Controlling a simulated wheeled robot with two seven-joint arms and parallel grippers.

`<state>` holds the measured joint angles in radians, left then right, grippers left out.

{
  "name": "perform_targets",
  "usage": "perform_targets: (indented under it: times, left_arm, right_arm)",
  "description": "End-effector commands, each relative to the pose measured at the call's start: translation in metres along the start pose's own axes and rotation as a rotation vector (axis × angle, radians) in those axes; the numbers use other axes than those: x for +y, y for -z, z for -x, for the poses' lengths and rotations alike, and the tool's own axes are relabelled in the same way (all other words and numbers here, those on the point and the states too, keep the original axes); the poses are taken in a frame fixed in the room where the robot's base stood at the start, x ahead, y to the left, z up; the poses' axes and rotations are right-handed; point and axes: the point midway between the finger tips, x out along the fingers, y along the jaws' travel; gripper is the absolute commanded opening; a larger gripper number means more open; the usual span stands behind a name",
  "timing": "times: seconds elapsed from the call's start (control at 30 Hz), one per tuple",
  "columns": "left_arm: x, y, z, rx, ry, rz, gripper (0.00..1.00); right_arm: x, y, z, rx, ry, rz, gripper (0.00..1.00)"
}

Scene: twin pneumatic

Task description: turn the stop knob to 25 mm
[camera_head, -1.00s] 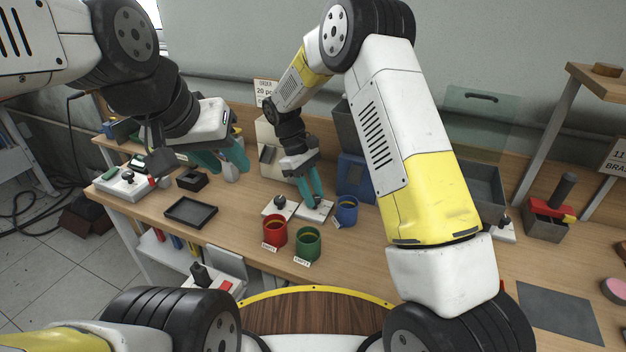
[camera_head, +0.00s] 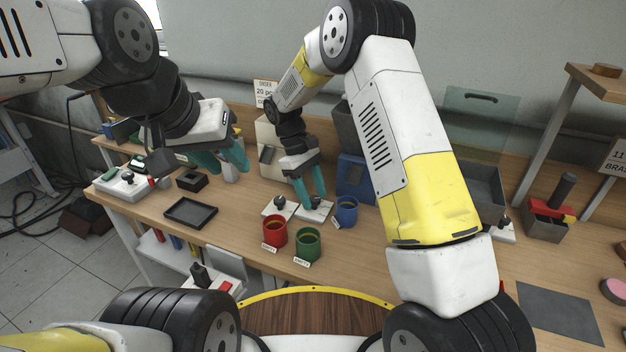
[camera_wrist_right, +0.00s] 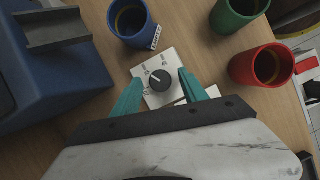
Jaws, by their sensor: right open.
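The stop knob (camera_wrist_right: 160,80) is a round black dial on a small white plate (camera_wrist_right: 150,99) with printed marks around it. Its pale pointer line aims up and left in the right wrist view; the numbers are too small to read surely. My right gripper (camera_head: 313,201) is open, its teal fingers on either side of the knob in the right wrist view (camera_wrist_right: 160,77). Gaps show between fingers and knob there. In the head view the fingers partly hide the plate (camera_head: 318,216). My left gripper (camera_head: 226,170) is open and empty above the table, left of the knob.
A second white plate with a black knob (camera_head: 279,202) lies just left. A red cup (camera_head: 274,232), a green cup (camera_head: 307,245) and a blue cup (camera_head: 346,212) stand close by. A blue housing (camera_head: 353,180) is behind. A black tray (camera_head: 190,212) lies left.

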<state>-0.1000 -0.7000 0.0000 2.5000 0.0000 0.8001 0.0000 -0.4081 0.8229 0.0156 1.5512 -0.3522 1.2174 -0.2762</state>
Motion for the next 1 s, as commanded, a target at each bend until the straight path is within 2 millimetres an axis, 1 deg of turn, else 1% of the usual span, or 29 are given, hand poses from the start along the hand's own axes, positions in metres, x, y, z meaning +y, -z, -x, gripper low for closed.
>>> perform_targets:
  times: [0.07, 0.17, 0.4, 0.5, 0.6, 0.7, 1.0]
  left_arm:
    - [0.0, 0.0, 0.0, 0.0, 0.0, 0.0, 0.36]
    - [0.0, 0.0, 0.0, 0.0, 0.0, 0.0, 0.36]
    - [0.0, 0.0, 0.0, 0.0, 0.0, 0.0, 0.36]
    - [0.0, 0.0, 0.0, 0.0, 0.0, 0.0, 0.36]
    - [0.0, 0.0, 0.0, 0.0, 0.0, 0.0, 0.36]
    - [0.0, 0.0, 0.0, 0.0, 0.0, 0.0, 0.36]
    - [0.0, 0.0, 0.0, 0.0, 0.0, 0.0, 0.36]
  right_arm:
    - [0.0, 0.0, 0.002, 0.0, 0.0, 0.0, 0.51]
    - [0.0, 0.001, 0.011, 0.001, -0.001, 0.0, 0.51]
    - [0.0, 0.001, 0.052, 0.004, -0.001, 0.001, 0.51]
    - [0.0, 0.001, 0.066, 0.003, -0.001, 0.0, 0.51]
    - [0.0, 0.001, 0.074, 0.001, 0.0, -0.001, 0.51]
    - [0.0, 0.0, 0.078, 0.0, 0.0, 0.0, 0.51]
    - [0.0, -0.001, 0.079, 0.003, 0.0, -0.002, 0.51]
